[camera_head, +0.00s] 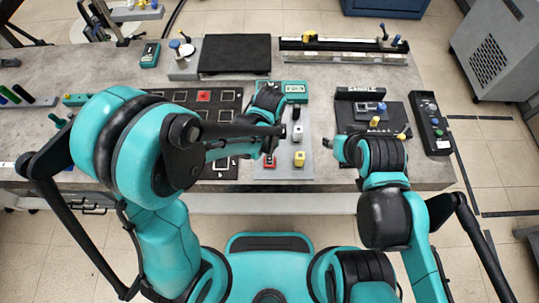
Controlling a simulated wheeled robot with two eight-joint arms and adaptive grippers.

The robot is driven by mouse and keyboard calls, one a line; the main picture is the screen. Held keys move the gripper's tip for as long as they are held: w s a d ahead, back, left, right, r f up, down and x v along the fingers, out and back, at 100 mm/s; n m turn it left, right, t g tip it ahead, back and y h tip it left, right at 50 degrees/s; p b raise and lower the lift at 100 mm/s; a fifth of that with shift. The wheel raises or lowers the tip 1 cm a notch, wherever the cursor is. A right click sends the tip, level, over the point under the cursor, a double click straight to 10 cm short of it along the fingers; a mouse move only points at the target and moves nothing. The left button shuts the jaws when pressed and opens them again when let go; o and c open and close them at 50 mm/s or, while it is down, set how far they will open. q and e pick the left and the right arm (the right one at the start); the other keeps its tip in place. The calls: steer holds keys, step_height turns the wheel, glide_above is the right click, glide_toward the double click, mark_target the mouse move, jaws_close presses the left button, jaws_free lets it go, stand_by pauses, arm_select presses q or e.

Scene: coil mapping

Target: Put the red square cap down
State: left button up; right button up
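A red square cap (204,95) lies in one of the white-outlined squares on the black board (228,174), left of centre. Another small red piece (270,161) shows at the left side of the grey plate (270,178), just below my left gripper (268,149). My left arm reaches across the black board and hides part of it. I cannot tell whether the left gripper touches the red piece or is open or shut. My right gripper (337,149) is at the right edge of the grey plate, its opening unclear and nothing visible in it.
White and yellow caps (299,159) stand on the grey plate. A black tray (376,112) with a blue-grey block and yellow pegs lies to the right, beside a black button box (430,128). A dark panel (235,54) and a rail (343,57) are at the back.

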arm_select(q)
step_height(320, 180, up, 7)
steer(key=p, duration=0.1)
steer(key=shift+p, duration=0.3)
steer(key=s+a+r+n+t, duration=0.2)
steer(key=a+r+n, duration=0.3)
steer(key=a+n, duration=0.4)
steer(key=s+a+r+n+t, duration=0.3)
steer(key=a+r+n+t, duration=0.2)
steer(key=a+n, duration=0.3)
steer(key=shift+a+r+n, duration=0.4)
steer(key=shift+r+n, duration=0.1)
steer(key=shift+r, duration=0.15)
steer(key=shift+s+f, duration=0.1)
